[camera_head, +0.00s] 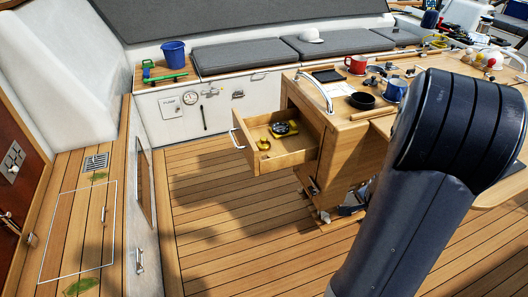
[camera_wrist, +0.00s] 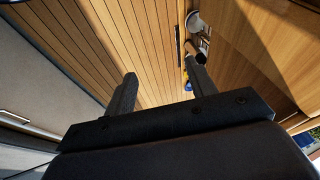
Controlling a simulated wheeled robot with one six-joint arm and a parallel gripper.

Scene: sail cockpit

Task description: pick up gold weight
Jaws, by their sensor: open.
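A small gold weight (camera_head: 264,145) lies near the front left corner inside the open wooden drawer (camera_head: 280,159) in the head view. A dark round object on a yellow base (camera_head: 283,128) lies behind it in the same drawer. In the wrist view my gripper (camera_wrist: 160,78) is open, with its two dark fingers apart and nothing between them. Wooden floor planks show beyond the fingers. The gold weight cannot be made out in the wrist view. My gripper is out of sight in the head view, where my dark arm link fills the right side.
The wooden table (camera_head: 345,108) above the drawer carries a red mug (camera_head: 356,64), a black bowl (camera_head: 362,100) and a blue mug (camera_head: 395,90). A blue bucket (camera_head: 174,54) stands on the far bench. Small items lie below the drawer. The deck floor (camera_head: 215,215) left of the drawer is clear.

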